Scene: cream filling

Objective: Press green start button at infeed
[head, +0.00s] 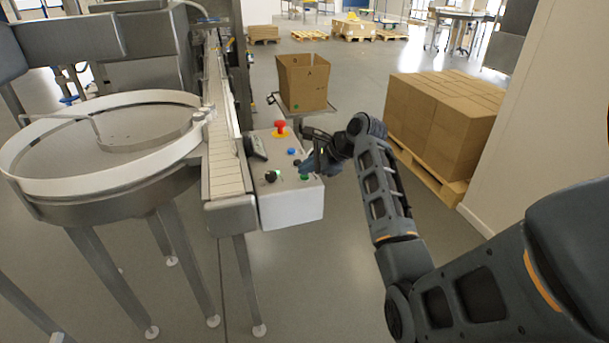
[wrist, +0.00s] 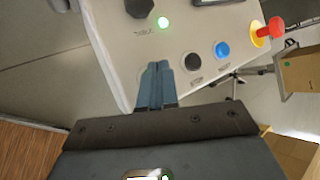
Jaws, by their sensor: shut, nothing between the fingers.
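The infeed control box (head: 290,207) is a light grey panel beside the conveyor. The green start button (head: 304,177) sits near its front right corner, right at the tips of my gripper (head: 307,167). In the wrist view, my gripper (wrist: 158,72) has its two blue-grey fingers together, empty, pointing at the panel (wrist: 115,45). The fingers hide most or all of the button there, so I cannot tell whether they touch it or press it. A small lit green lamp (wrist: 163,22) is next to a black knob (wrist: 138,6).
A blue button (wrist: 222,49), a black button (wrist: 193,62) and a red emergency stop (wrist: 268,30) share the panel. The conveyor (head: 222,160) and round table (head: 100,190) are left. An open carton (head: 303,82) stands behind; stacked boxes (head: 440,120) are right.

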